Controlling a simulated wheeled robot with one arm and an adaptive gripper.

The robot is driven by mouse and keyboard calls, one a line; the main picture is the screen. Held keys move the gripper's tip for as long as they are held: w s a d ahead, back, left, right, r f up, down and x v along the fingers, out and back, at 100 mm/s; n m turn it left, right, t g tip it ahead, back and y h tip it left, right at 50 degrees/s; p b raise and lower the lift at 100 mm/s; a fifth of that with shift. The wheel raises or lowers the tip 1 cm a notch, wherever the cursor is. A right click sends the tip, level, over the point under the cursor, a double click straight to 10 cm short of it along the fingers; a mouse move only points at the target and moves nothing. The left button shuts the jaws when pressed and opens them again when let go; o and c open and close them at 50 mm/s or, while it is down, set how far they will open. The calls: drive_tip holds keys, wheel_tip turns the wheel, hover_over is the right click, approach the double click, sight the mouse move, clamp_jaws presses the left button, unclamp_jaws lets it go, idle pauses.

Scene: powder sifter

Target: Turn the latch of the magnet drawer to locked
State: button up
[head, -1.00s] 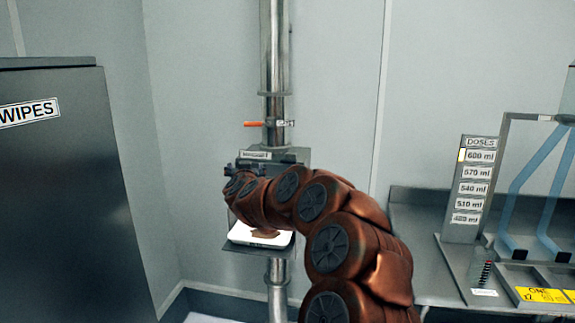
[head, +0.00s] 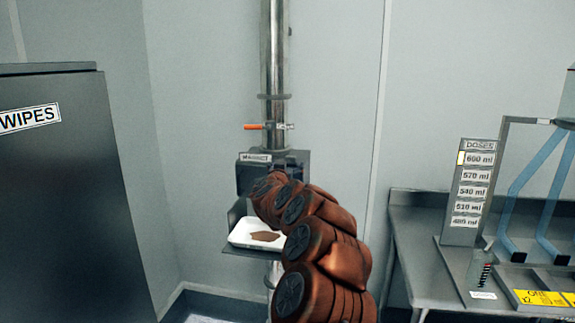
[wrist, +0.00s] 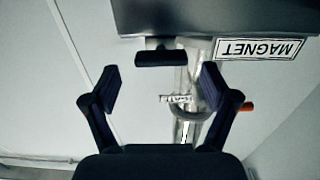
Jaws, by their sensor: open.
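The magnet drawer's grey housing (head: 301,160) is on the vertical steel pipe in the head view, with a MAGNET label (head: 255,158) on its top edge. In the wrist view, which is upside down, the housing (wrist: 190,15) and its label (wrist: 258,49) are at the top. A black bar-shaped handle (wrist: 160,59) on a short stem stands out from the housing; I cannot tell whether it is the latch. My gripper (wrist: 160,88) is open and empty, its fingers apart on either side below the handle in the picture, not visibly touching it. My arm hides the gripper in the head view.
An orange-handled lever (head: 258,127) is on the pipe above the housing. A white tray (head: 240,236) with brown powder sits below it. A dark WIPES cabinet (head: 60,200) stands left. A metal bench (head: 415,235) with a DOSES board (head: 468,190) is at right.

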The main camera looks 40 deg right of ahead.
drive_tip(key=shift+x, duration=0.95)
drive_tip(key=c, duration=1.2)
drive_tip(key=shift+o, duration=0.2)
